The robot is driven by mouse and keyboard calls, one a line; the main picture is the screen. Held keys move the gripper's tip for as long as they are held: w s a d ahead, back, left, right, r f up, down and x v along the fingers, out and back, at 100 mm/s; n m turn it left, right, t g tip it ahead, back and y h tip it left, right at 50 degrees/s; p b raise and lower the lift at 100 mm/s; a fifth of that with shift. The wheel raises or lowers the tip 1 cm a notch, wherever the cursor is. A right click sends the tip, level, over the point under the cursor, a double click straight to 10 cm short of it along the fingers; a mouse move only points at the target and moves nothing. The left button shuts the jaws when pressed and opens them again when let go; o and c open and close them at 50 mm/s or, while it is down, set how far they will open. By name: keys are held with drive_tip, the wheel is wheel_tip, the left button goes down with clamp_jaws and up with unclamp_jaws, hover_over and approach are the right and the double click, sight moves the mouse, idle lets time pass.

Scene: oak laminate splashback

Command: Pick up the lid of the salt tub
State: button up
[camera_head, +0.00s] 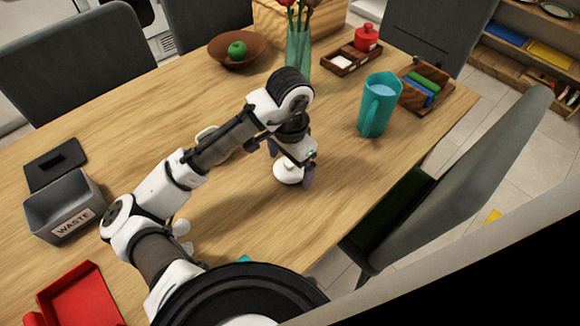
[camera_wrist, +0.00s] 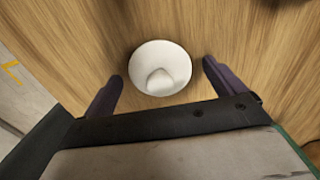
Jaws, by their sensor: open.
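A white round piece with a knob, which looks like the salt tub's lid (camera_head: 288,173), is on the wooden table below my gripper (camera_head: 292,164). I cannot tell whether a tub body is under it. In the wrist view the lid (camera_wrist: 147,56) shows from above as a pale disc with its knob toward the near side. My gripper (camera_wrist: 162,72) is open, with one dark finger on each side of the lid and a visible gap on both sides. Nothing is held. In the head view my wrist and fingers hide part of the lid.
A teal jug (camera_head: 374,112) stands to the right. A glass vase (camera_head: 298,50), a bowl with a green apple (camera_head: 236,49) and a wooden tray with a red pot (camera_head: 366,38) are behind. A waste bin (camera_head: 62,208) stands left. Table around the lid is mostly clear.

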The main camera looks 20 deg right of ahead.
drive_tip(key=c, duration=1)
drive_tip(key=shift+c, duration=0.2)
drive_tip(key=shift+r, duration=0.1)
